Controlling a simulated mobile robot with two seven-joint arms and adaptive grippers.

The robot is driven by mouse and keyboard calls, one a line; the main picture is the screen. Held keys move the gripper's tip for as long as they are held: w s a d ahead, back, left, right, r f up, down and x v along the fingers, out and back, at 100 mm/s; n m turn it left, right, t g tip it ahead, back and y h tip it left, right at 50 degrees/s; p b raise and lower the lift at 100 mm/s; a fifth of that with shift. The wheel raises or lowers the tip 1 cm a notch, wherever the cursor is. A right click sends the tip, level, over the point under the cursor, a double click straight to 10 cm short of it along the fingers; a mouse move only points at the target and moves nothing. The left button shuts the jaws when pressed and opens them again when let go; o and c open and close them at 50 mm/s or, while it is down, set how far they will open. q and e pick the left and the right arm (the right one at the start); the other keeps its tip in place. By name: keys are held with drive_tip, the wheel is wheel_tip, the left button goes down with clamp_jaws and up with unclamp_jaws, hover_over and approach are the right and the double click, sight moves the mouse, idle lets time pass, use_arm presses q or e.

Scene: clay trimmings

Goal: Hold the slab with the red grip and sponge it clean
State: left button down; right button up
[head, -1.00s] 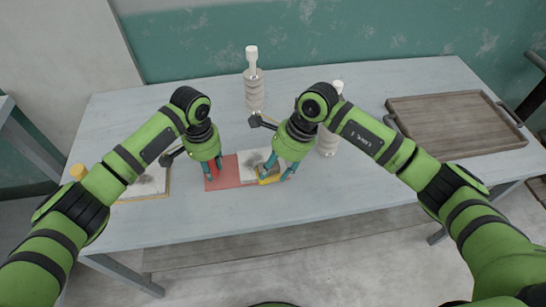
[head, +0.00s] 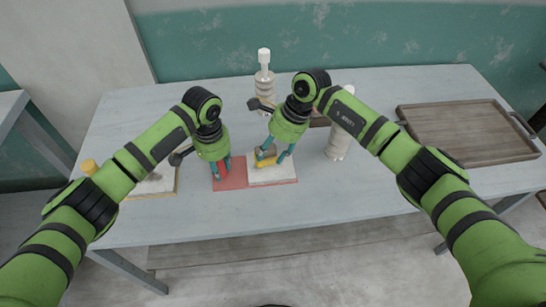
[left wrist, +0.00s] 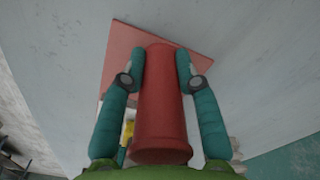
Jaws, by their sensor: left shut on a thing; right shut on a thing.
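A pale slab (head: 284,175) lies on the table, with a red board (head: 232,183) reaching out at its left. My left gripper (head: 222,170) is shut on the upright red grip at the board's left part. In the left wrist view the red grip (left wrist: 162,105) stands between both fingers, with the red board (left wrist: 185,38) beyond it. My right gripper (head: 273,157) is shut on a yellow sponge (head: 266,162) over the slab's far part. I cannot tell if the sponge touches the slab. The slab's visible near part looks pale; its far part is partly hidden.
A second slab (head: 160,187) with a dark smudge lies at the left, partly behind my left arm. A yellow object (head: 88,167) is near it. Ribbed pale cylinders (head: 265,85), (head: 338,140) stand behind. A wooden tray (head: 465,130) is at the right.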

drive_tip(key=shift+w, duration=1.6)
drive_tip(key=shift+a, duration=1.15)
drive_tip(key=shift+s+d+f, duration=0.1)
drive_tip(key=shift+s, duration=0.3)
drive_tip(key=shift+s+d, duration=0.2)
drive_tip(key=shift+s, duration=2.1)
drive_tip(key=shift+s+d, duration=0.15)
drive_tip(key=shift+s, duration=2.15)
wheel_tip(320, 180, up, 8)
use_arm(q)
drive_tip(key=c, duration=0.8)
unclamp_jaws()
drive_tip(key=shift+c, duration=0.2)
